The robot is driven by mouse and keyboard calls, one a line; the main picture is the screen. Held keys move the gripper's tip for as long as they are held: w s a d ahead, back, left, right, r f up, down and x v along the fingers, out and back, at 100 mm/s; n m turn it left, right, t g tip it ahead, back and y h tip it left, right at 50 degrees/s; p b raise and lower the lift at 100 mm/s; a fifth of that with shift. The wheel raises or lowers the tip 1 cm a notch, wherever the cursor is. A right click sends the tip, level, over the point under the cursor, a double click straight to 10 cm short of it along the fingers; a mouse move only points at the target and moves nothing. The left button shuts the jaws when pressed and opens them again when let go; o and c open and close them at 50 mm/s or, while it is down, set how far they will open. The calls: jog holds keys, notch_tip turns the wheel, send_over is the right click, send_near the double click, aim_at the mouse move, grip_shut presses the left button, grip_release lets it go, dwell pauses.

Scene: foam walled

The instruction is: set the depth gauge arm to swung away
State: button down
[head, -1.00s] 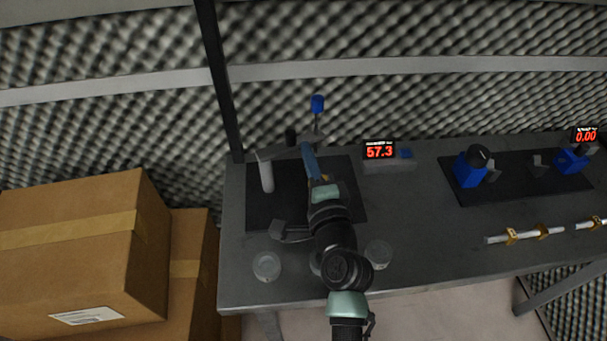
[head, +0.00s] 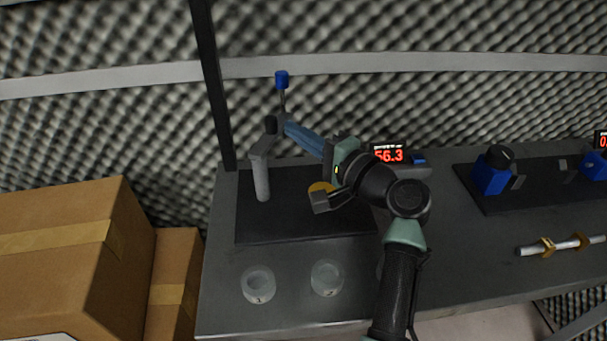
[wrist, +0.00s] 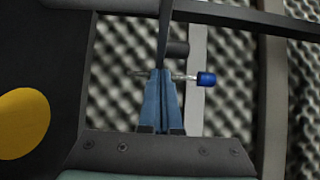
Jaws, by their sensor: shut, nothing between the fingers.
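The depth gauge stands on a black base plate (head: 275,224) at the left of the bench. Its grey post (head: 262,180) is upright. From the post's top, a short dark gauge arm (head: 262,144) points back toward the foam wall, clear of the gold disc (head: 320,187) on the plate. A thin rod with a blue tip (head: 282,80) rises at its far end. My gripper (head: 284,124) has its blue fingers together and empty, tips right at the arm's far end. In the wrist view the shut fingers (wrist: 160,76) overlap the rod, its blue tip (wrist: 206,79) to their right; contact is unclear.
A red display (head: 388,155) reading 56.3 stands behind my wrist. Blue devices (head: 492,172) and a metal rod (head: 555,246) are at right. Cardboard boxes (head: 60,255) stand at left.

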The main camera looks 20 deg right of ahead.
jog(key=shift+w+a, duration=0.1)
jog(key=shift+w, duration=0.3)
jog(key=shift+w+a, duration=0.1)
dwell(0.4)
